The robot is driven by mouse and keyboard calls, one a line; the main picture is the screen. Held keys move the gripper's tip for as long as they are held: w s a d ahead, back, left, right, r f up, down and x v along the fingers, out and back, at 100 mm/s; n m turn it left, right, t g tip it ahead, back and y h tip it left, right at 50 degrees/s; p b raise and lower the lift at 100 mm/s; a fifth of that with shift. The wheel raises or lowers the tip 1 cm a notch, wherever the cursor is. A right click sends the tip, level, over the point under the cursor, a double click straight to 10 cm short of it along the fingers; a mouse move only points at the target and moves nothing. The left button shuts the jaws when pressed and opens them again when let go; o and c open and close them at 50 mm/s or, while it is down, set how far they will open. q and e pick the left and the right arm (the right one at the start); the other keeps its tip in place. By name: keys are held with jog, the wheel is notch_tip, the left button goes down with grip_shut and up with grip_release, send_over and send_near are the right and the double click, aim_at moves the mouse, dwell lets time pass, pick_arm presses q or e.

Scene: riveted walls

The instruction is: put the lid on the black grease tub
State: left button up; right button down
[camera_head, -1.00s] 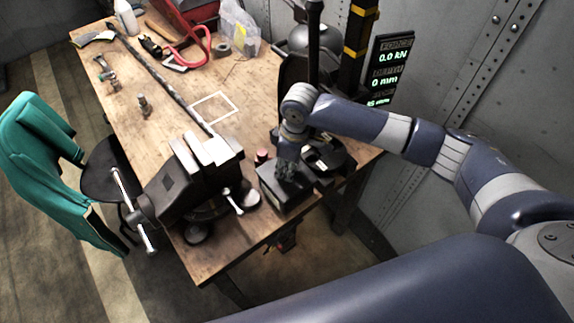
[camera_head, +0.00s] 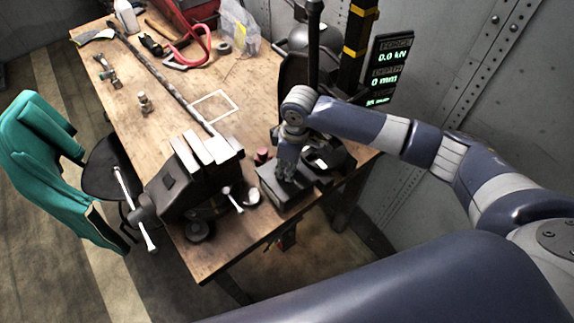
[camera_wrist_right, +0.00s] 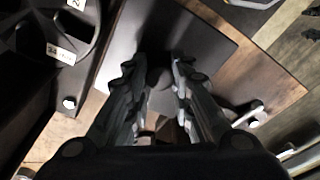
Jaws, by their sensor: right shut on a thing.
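My right gripper (camera_head: 285,178) points down over a black square box (camera_head: 292,204) near the bench's front right edge; this looks like the grease tub. In the right wrist view, the fingers (camera_wrist_right: 157,70) are closed on a dark round knob (camera_wrist_right: 159,80), apparently the lid's grip. A flat dark square surface (camera_wrist_right: 198,38) lies under the fingers. The fingers hide where lid and tub meet, so I cannot tell whether the lid is seated or held just above. My left gripper is not in view.
A black vise (camera_head: 180,195) stands left of the box, with its handle (camera_head: 234,200) close by. A press with a readout (camera_head: 389,65) stands behind. A small reddish cylinder (camera_head: 262,155) is near the box. The middle of the wooden bench (camera_head: 165,130) has clear room.

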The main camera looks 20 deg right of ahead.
jog(key=shift+f, duration=0.5)
jog(key=c, duration=1.3)
grip_release()
jog(key=shift+r, duration=0.15)
jog(key=r, duration=0.7)
jog(key=s+d+r, duration=0.1)
jog(key=r, duration=0.3)
jog(key=shift+d+r, duration=0.1)
jog(key=shift+r, duration=0.25)
